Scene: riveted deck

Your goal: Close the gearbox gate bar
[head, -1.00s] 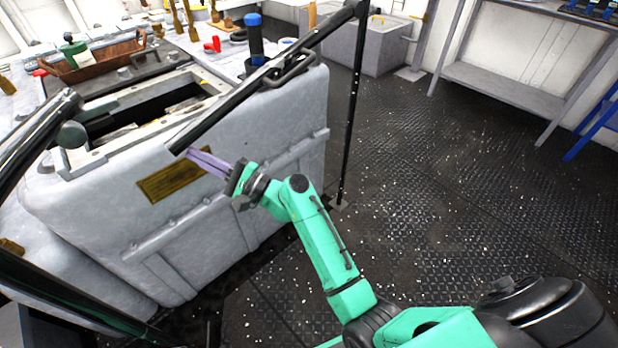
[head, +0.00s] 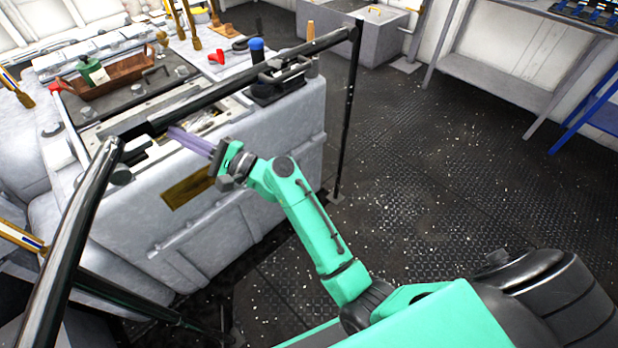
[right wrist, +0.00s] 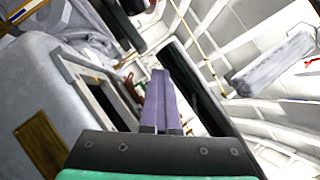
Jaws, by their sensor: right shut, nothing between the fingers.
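The gate bar (head: 240,83) is a long black bar across the gearbox opening. It runs from the far upright post (head: 350,110) to a free end by the near left post (head: 78,225). The bar end overlaps the top of that post in the picture; I cannot tell if they touch. My right gripper (head: 180,138) is shut and empty, its purple fingers beside the bar near its free end. In the right wrist view the fingers (right wrist: 160,100) lie along the left side of a dark bar (right wrist: 195,90); contact is unclear. My left gripper is out of view.
A grey bench (head: 500,75) stands at the back right. The riveted floor (head: 440,180) on the right is open.

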